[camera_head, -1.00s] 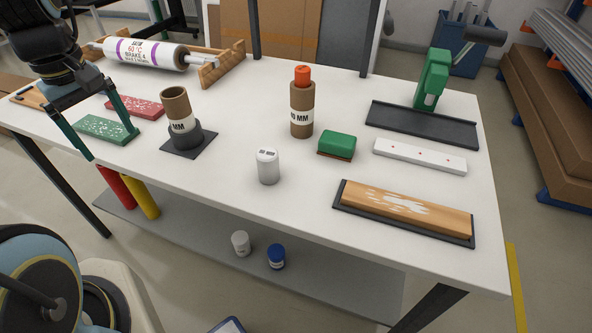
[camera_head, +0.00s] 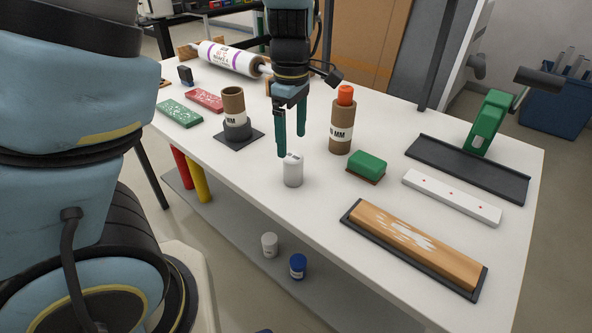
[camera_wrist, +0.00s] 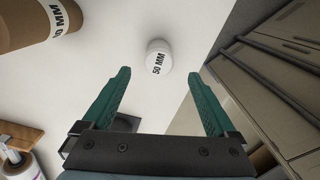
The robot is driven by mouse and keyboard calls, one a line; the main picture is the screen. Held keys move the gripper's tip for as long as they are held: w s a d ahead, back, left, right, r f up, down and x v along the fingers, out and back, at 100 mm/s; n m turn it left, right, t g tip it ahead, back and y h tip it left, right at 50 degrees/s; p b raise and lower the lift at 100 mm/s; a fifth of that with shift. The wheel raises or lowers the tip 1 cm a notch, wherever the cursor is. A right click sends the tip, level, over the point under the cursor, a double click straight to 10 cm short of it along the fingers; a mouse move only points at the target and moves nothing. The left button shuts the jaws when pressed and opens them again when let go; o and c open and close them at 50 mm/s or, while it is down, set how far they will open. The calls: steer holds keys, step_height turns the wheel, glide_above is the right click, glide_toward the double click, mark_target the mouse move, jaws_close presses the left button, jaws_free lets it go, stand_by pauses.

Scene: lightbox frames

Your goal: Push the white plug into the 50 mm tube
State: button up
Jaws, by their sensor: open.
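The white plug (camera_head: 292,173) stands upright on the table near its front edge. In the wrist view its top (camera_wrist: 158,58) reads "50 MM". My gripper (camera_head: 291,146) points down just above the plug. Its green fingers (camera_wrist: 158,73) are apart and empty, with the plug centred between them in the wrist view. An open brown tube (camera_head: 233,103) stands in a dark holder (camera_head: 238,131) to the left; only "MM" of its label shows. Another brown tube (camera_head: 341,130) with an orange plug (camera_head: 346,95) stands to the right; its size number is unclear.
A green block (camera_head: 367,163) stands right of the orange-topped tube. A wooden piece on a dark tray (camera_head: 350,217) lies at the front right. A white strip (camera_head: 452,197) and a green device (camera_head: 487,122) are farther right. A printed roll (camera_head: 230,58) lies at the back left.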

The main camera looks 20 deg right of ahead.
mark_target(293, 157)
steer(key=shift+f, duration=3.2)
jaws_close()
